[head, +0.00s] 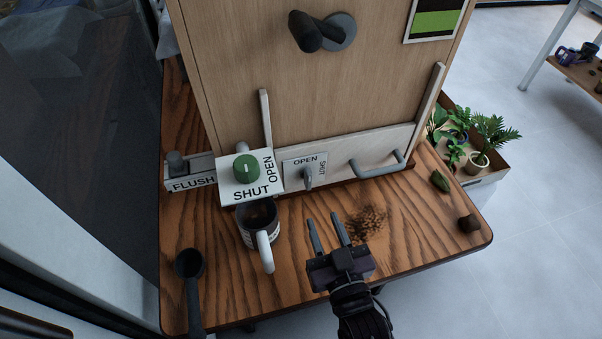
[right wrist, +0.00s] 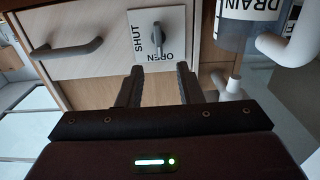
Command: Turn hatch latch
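The hatch latch (head: 307,177) is a small grey handle on a white plate (head: 292,168) marked OPEN above and SHUT at the right. The plate is on the low pale panel at the foot of the wooden housing. In the right wrist view the latch (right wrist: 157,38) looks upright in the picture, with OPEN below it and SHUT at its left. My right gripper (head: 324,217) is open and empty, in front of the latch and apart from it. Its two fingers (right wrist: 159,72) point towards the plate. My left gripper is not in view.
A green knob (head: 246,168) on a SHUT/OPEN box and a mug (head: 258,221) stand left of the latch. A grey bar handle (head: 378,165) is at its right. A black scoop (head: 189,264) and scattered soil (head: 366,223) lie on the wooden table (head: 420,240).

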